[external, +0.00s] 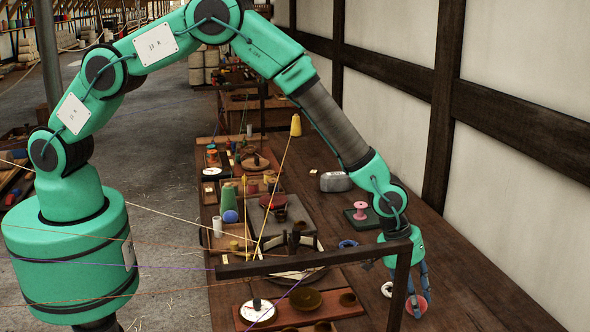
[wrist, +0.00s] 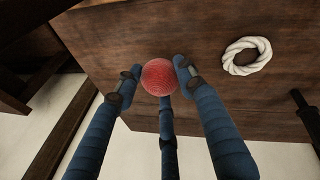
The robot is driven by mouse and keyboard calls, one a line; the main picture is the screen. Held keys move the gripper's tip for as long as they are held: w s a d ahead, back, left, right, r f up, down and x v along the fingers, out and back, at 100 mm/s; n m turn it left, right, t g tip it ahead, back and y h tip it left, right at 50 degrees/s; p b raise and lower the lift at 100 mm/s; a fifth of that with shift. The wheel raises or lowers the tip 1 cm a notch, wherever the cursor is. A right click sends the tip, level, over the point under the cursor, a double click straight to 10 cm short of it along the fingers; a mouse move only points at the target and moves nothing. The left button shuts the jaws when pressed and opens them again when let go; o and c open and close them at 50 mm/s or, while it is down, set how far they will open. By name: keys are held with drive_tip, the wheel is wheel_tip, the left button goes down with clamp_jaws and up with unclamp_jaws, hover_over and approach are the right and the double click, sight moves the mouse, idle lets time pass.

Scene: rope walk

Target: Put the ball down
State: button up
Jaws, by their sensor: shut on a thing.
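The red ball (wrist: 159,77) is between the blue fingertips of my gripper (wrist: 156,80) in the wrist view. In the external view the ball (external: 416,306) shows low at the right, under my gripper (external: 417,290), over the dark wooden table (external: 465,290). The fingers are shut on the ball from several sides. The ball is close to the tabletop; I cannot tell whether it touches. A dark frame post partly stands in front of that area in the external view.
A white rope ring (wrist: 246,55) lies on the table beside the ball. A pink spool (external: 360,210) on a dark green base and a grey rounded object (external: 335,181) stand farther back. A dark frame (external: 315,262) with taut threads rises at the front. Bare tabletop lies right of my gripper.

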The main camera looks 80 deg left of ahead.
drive_tip(key=shift+f, duration=1.25)
drive_tip(key=shift+f, duration=0.15)
drive_tip(key=o, duration=1.1)
drive_tip(key=v, duration=1.2)
drive_tip(key=shift+p, duration=0.4)
